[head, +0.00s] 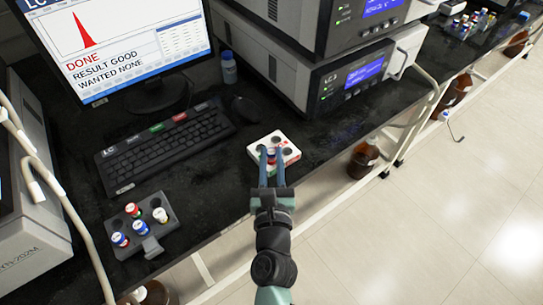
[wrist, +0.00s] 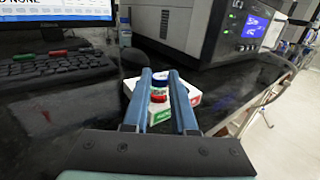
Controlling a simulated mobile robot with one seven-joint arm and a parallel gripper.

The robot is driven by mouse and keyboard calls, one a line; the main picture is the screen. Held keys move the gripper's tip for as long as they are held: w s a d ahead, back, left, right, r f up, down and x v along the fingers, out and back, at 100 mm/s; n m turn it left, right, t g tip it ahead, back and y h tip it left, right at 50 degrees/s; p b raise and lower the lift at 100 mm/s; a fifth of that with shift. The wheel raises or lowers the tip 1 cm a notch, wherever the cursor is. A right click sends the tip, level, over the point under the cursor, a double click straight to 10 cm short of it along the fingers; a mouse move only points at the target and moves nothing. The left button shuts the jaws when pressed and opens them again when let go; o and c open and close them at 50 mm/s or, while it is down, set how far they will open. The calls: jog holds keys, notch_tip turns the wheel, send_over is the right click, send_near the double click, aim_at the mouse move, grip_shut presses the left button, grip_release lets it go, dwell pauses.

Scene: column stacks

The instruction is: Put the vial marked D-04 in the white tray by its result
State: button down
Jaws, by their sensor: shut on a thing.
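The monitor (head: 120,45) reads DONE, RESULT GOOD, WANTED NONE.
A dark rack (head: 165,235) with several capped vials stands at the front left. A keyboard (head: 165,145) and mouse (head: 245,108) lie behind it. Instrument boxes (head: 340,80) stand behind the tray. The bench's front edge is close to the tray; a brown bottle (head: 362,158) is below.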

dwell(0.4)
jog(key=c, duration=0.6)
grip_release()
jog(key=shift+c, duration=0.2)
jog(key=s+b, duration=0.3)
jog(key=s, duration=1)
jog(key=shift+d, duration=0.15)
